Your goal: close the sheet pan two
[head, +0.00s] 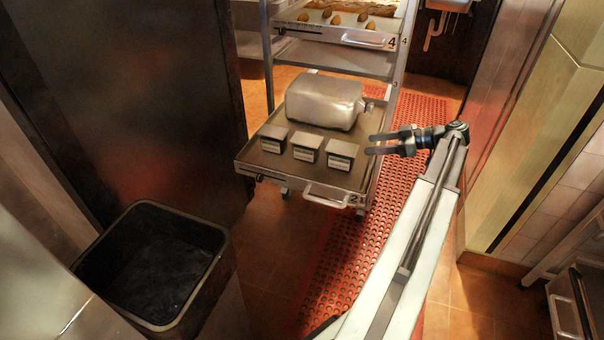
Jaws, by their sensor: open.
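Sheet pan two (260,175) is the low pan of the metal rack, marked "2" at its front right corner. It sticks out of the rack toward me. A silver handle (326,196) is on its front edge. On the pan stand three small labelled boxes (307,147) in a row and a large wrapped grey block (324,101) behind them. My gripper (368,144) is open and empty at the pan's right side, its fingers pointing left near the rightmost box. I cannot tell whether it touches the pan or box.
Pan four (350,32) sits higher in the rack (398,60) with food on it. A black bin (155,265) stands at the lower left. A dark wall panel (120,90) is left of the rack. A red perforated mat (370,245) lies on the floor in front.

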